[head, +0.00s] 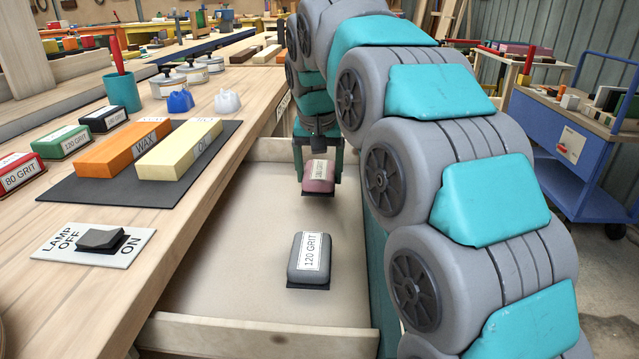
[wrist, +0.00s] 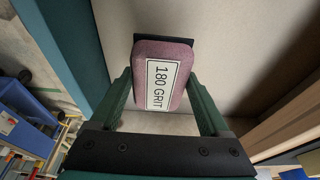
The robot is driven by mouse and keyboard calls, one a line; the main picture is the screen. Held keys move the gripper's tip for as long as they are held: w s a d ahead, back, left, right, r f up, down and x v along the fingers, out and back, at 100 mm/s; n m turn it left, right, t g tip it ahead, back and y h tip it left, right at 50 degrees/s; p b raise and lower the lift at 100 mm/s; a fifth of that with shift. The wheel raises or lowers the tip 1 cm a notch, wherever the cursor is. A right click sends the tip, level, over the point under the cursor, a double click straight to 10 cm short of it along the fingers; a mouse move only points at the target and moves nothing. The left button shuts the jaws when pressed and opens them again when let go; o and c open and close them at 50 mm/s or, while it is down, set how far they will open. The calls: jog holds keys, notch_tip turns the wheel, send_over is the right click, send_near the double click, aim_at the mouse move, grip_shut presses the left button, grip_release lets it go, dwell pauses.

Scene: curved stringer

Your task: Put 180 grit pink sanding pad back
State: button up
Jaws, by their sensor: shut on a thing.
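The pink sanding pad (head: 319,172) has a white label and a dark base. In the wrist view the pink pad (wrist: 172,62) shows its label, "180 GRIT". My gripper (head: 318,180) is shut on it, with one green finger on each side. In the wrist view the fingers of my gripper (wrist: 160,95) reach along the pad's two sides. The pad is over the far part of the open drawer (head: 200,290); I cannot tell whether its base touches the drawer floor. A grey 120 grit pad (head: 309,258) lies in the drawer, nearer and apart from the pink one.
On the bench left of the drawer are an orange wax block (head: 135,148), a yellow oil block (head: 178,150) and a lamp switch (head: 98,240). Red (head: 18,172), green and black labelled pads line the bench. A blue cart (head: 580,160) stands right. The drawer's left and front floor is clear.

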aim_at(318, 177)
jog(key=shift+w, duration=0.4)
jog(key=shift+f, duration=1.8)
jog(key=shift+f, duration=0.15)
jog(key=o, duration=1.5)
jog(key=v, duration=1.2)
jog(key=shift+r, duration=0.2)
